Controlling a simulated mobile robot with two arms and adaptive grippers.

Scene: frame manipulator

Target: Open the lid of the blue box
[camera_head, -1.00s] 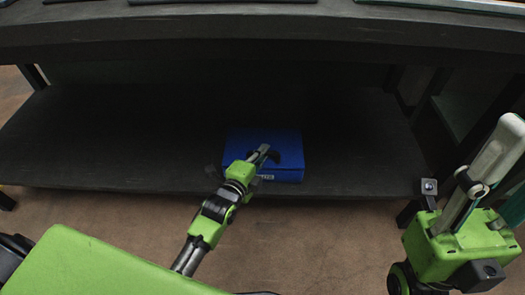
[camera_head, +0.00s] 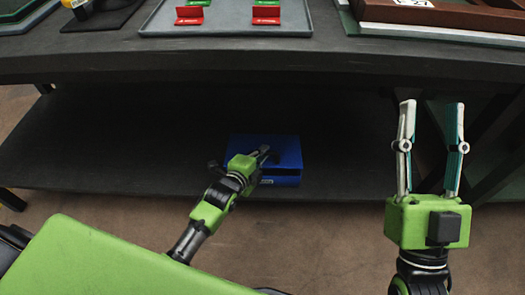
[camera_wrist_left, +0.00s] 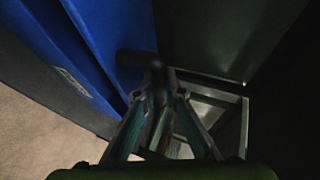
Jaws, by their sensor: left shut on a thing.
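The blue box (camera_head: 285,147) sits on the dark lower shelf in the head view, near its front edge. In the left wrist view the blue box (camera_wrist_left: 45,45) fills the left side, with a dark line between two blue faces. A dark handle (camera_wrist_left: 133,60) sticks out from the blue face. My left gripper (camera_head: 263,152) is at the box's top, its fingers closed around the handle's end; the fingertips (camera_wrist_left: 158,88) also show in the wrist view. Whether the lid is raised I cannot tell. My right gripper (camera_head: 431,104) is open, empty and points up at the right.
The dark lower shelf (camera_head: 120,150) is otherwise clear. The upper tabletop (camera_head: 200,62) overhangs it and carries a grey tray (camera_head: 225,22) with red and green pieces, and a brown frame (camera_head: 440,12) at the right. A table leg (camera_head: 495,145) stands behind my right gripper.

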